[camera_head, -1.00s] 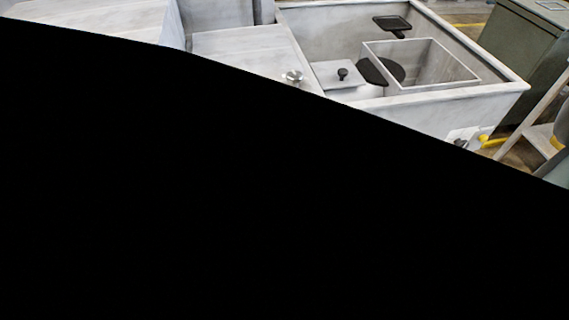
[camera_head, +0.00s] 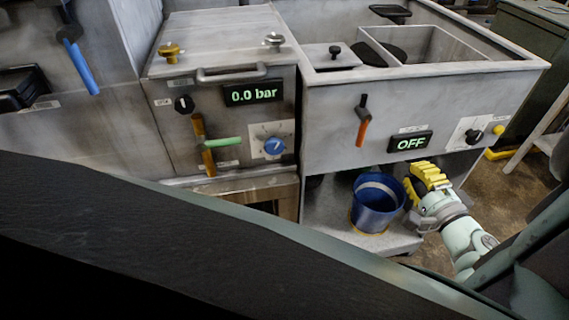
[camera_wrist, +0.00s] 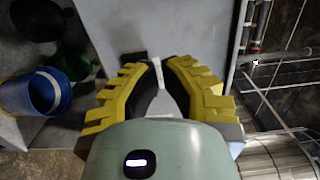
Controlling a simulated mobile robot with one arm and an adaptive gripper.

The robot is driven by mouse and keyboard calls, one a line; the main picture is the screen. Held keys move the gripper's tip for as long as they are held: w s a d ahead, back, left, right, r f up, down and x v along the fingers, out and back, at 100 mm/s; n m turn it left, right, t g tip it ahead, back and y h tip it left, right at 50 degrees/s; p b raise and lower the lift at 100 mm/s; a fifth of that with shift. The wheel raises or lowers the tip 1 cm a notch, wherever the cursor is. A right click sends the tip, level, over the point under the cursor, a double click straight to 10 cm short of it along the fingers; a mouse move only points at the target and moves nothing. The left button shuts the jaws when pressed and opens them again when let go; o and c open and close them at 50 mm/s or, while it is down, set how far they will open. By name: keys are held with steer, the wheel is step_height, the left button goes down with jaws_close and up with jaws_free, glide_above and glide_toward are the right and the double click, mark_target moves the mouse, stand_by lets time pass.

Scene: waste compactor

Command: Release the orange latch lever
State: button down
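Two levers have orange parts. One is a long upright orange-brown lever (camera_head: 203,146) on the left cabinet's front, beside a green handle (camera_head: 224,142). The other is a short orange grip (camera_head: 361,134) hanging below a black pivot on the right basin's front panel. I cannot tell which is the latch lever. My gripper (camera_head: 428,176) is in front of the lower right of the basin unit, beside the blue bucket and apart from both levers. In the wrist view, its yellow fingers (camera_wrist: 161,64) nearly meet, with nothing clearly held. Neither lever shows there.
A blue bucket (camera_head: 377,207) stands on a low shelf left of my gripper. The displays read 0.0 bar (camera_head: 253,93) and OFF (camera_head: 410,142). A blue-handled lever (camera_head: 82,68) is at far left. A grey bar handle (camera_head: 232,74) sticks out above the pressure display.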

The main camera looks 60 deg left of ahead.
mark_target(360, 128)
steer(key=a+p, duration=0.3)
steer(key=a, duration=0.8)
steer(key=shift+s+a, duration=0.1)
steer(key=shift+a, duration=0.3)
steer(key=shift+s+f+m, duration=0.25)
steer(key=shift+m, duration=0.65)
